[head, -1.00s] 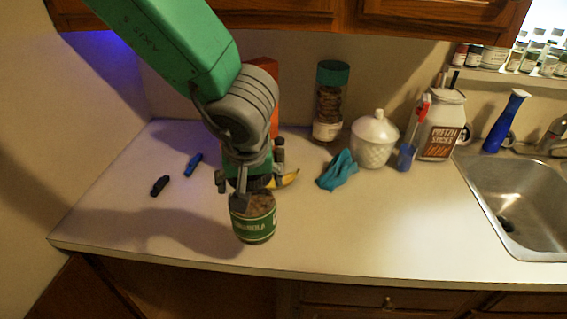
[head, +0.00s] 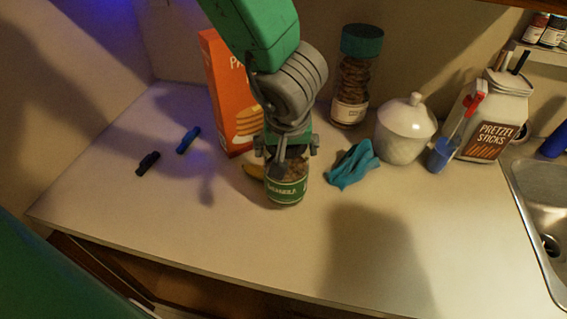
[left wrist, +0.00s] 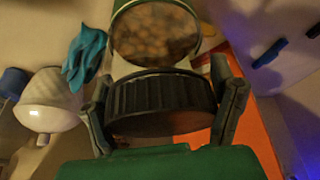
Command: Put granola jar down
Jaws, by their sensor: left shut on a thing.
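The granola jar (head: 288,190) has a green label, brown contents and a dark ribbed lid. In the head view it is upright, just in front of the banana (head: 252,171). I cannot tell whether its base touches the counter. My left gripper (head: 287,155) comes down from above and is shut on the jar's lid. In the left wrist view the lid (left wrist: 160,103) is between the two fingers, with the jar body (left wrist: 155,35) beyond it. My right gripper is not in view.
An orange box (head: 228,90) stands behind the jar. A blue cloth (head: 353,165), white lidded pot (head: 405,130), teal-lidded jar (head: 353,80) and pretzel jar (head: 495,120) are to the right. Dark (head: 148,163) and blue (head: 188,140) small objects lie left. The front counter (head: 230,235) is clear.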

